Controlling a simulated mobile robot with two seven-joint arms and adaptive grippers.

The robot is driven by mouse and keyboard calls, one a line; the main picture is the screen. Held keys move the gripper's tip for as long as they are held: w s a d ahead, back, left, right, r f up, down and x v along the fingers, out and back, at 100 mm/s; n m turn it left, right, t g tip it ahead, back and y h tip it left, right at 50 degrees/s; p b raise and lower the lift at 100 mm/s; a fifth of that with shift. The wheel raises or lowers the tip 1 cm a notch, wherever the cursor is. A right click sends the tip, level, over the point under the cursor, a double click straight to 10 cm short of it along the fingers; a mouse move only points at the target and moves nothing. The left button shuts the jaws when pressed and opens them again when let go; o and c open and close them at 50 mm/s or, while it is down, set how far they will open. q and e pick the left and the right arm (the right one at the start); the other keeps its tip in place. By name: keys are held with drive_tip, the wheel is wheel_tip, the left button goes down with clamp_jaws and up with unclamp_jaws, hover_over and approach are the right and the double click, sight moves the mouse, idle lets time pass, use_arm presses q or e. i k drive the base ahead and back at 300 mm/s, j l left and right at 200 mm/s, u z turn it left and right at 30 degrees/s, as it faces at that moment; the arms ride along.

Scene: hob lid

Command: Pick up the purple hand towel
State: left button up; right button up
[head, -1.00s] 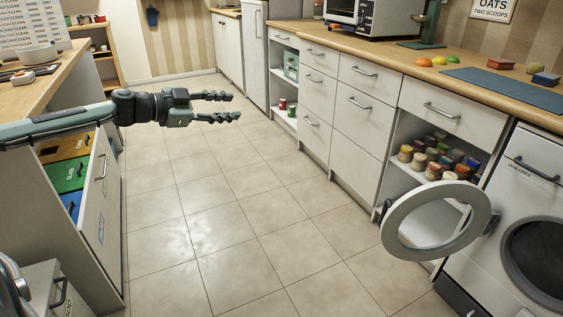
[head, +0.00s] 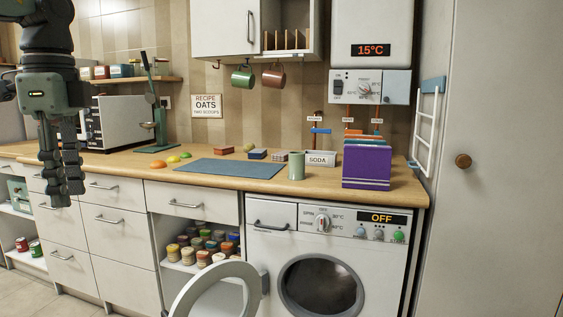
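The purple hand towel (head: 366,166) shows at the right end of the wooden counter, above the washing machine. It hangs flat and upright, with pale stripes near its lower edge. Orange and blue edges of similar pieces show just behind it, mostly hidden by it. My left gripper (head: 66,193) is at the far left of the head view, fingers pointing down, with a gap between them and nothing held. It is far to the left of the towel in the picture. My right gripper is not in view.
A soda box (head: 321,158) and a green mug (head: 296,166) stand left of the towel. A blue mat (head: 230,168) lies on the counter. The washing machine's round door (head: 222,290) stands open in front. A white rack (head: 427,125) hangs on the right.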

sight(368, 167)
drive_tip(key=i+l+z, duration=0.5)
drive_tip(key=i+z, duration=0.15)
drive_tip(key=i+l+z, duration=0.1)
drive_tip(key=i+z, duration=0.25)
drive_tip(key=i, duration=0.6)
